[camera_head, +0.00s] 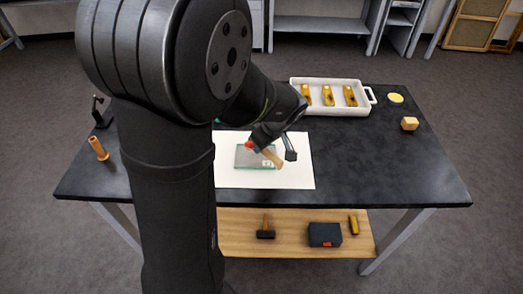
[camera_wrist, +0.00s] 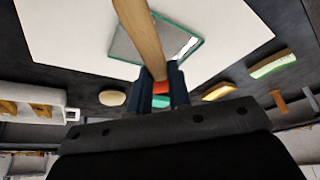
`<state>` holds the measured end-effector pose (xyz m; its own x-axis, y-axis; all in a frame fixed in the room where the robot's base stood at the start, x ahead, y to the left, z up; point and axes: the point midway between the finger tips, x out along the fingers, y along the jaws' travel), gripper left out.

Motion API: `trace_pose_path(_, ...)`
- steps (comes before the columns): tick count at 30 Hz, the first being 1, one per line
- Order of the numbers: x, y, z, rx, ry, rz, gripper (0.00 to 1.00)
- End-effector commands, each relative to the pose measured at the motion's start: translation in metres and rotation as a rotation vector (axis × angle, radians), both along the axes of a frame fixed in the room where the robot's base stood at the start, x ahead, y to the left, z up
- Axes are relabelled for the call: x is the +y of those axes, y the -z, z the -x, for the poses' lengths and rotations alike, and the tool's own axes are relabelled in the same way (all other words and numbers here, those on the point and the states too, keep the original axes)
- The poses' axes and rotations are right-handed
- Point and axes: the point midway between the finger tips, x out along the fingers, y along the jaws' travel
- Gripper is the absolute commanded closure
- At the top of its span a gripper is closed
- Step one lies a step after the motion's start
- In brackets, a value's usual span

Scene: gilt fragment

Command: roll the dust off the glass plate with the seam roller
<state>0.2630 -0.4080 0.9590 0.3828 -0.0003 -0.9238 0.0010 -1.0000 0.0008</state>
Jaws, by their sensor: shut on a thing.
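The glass plate (camera_head: 243,160) lies on a white sheet (camera_head: 295,178) on the dark table; it also shows in the wrist view (camera_wrist: 124,46). A whitish patch (camera_head: 267,163) is on its right part; I cannot tell whether it is dust or glare. My gripper (camera_head: 254,144) is above the plate, shut on a wooden-handled tool (camera_head: 272,158), apparently the seam roller. In the wrist view the fingers (camera_wrist: 163,88) close around its orange band, and the wooden part (camera_wrist: 140,38) runs over the plate. I cannot tell whether the tool touches the glass.
A white tray (camera_head: 363,111) with three yellow-brown pieces stands at the back. A yellow disc (camera_head: 395,98) and a wooden block (camera_head: 409,124) are at the right. A wooden cylinder (camera_head: 98,148) is at the left. The table's front right is clear. A lower shelf (camera_head: 290,240) holds tools.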

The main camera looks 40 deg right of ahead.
Motion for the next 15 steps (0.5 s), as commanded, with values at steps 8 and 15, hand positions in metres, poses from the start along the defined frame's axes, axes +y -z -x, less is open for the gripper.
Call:
trace_pose_path(8, -0.001, -0.026, 0.0, -0.001, 0.0, 0.003, 1.0)
trace_pose_path(15, 0.0, -0.039, 0.0, 0.0, 0.0, 0.001, 1.0)
